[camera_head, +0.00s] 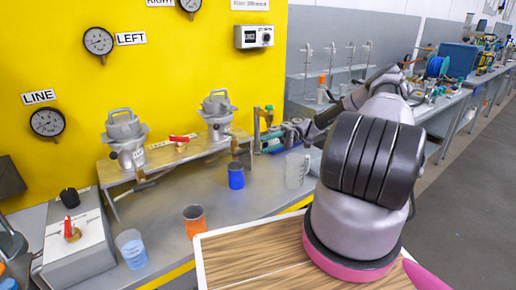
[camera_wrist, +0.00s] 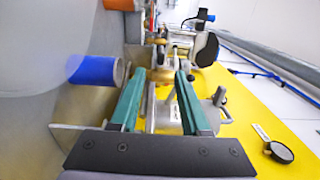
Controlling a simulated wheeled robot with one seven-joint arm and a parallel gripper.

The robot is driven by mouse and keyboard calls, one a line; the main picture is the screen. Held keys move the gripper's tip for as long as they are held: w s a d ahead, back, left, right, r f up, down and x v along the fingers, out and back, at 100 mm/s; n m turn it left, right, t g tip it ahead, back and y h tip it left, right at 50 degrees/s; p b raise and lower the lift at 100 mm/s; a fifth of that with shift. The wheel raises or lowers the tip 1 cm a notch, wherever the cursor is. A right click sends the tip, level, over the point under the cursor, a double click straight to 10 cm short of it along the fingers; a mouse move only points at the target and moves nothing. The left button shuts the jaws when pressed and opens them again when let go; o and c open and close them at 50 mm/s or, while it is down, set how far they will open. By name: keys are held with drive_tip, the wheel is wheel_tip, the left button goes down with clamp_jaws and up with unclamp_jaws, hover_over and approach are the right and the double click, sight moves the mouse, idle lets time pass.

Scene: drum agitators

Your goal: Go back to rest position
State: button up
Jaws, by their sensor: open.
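In the wrist view my gripper (camera_wrist: 161,72) shows two green fingers standing apart with no object held between them. In the head view my grey and black arm reaches leftward over the bench, and the gripper end (camera_head: 270,139) is small, near the right end of the wooden shelf. Two grey metal agitator units stand on that shelf, a left one (camera_head: 124,135) and a right one (camera_head: 217,112). A blue cup (camera_head: 236,176) stands below the shelf's right end. The blue cup also shows left of the fingers in the wrist view (camera_wrist: 93,71).
An orange cup (camera_head: 194,219) and a clear cup with blue contents (camera_head: 131,248) stand on the grey bench. A clear jug (camera_head: 297,170) stands near my arm. A control box (camera_head: 77,243) is at left. Gauges hang on the yellow wall (camera_head: 190,70). Free floor (camera_head: 455,200) lies at right.

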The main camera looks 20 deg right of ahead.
drive_tip(key=shift+w+d, duration=0.1)
drive_tip(key=shift+d, duration=0.25)
drive_tip(key=shift+r, duration=0.1)
drive_tip(key=s+a+r+m+t+h, duration=0.1)
drive_tip(key=s+a+r+h, duration=0.2)
drive_tip(key=r, duration=0.4)
drive_tip(key=s+a+r+m+t+h, duration=0.1)
drive_tip(key=s+r+h, duration=0.2)
drive_tip(key=r+h, duration=0.4)
drive_tip(key=s+a+r+m+t+h, duration=0.1)
drive_tip(key=s+a+r+h, duration=0.15)
drive_tip(key=r, duration=0.55)
drive_tip(key=s+r+m+t+h, duration=0.3)
drive_tip(key=s+r+t, duration=0.6)
drive_tip(key=s+r, duration=0.6)
drive_tip(key=shift+s+d+r+m+t, duration=0.15)
drive_tip(key=shift+s+m+t, duration=0.25)
drive_tip(key=shift+s+m, duration=0.6)
drive_tip(key=shift+s, duration=0.1)
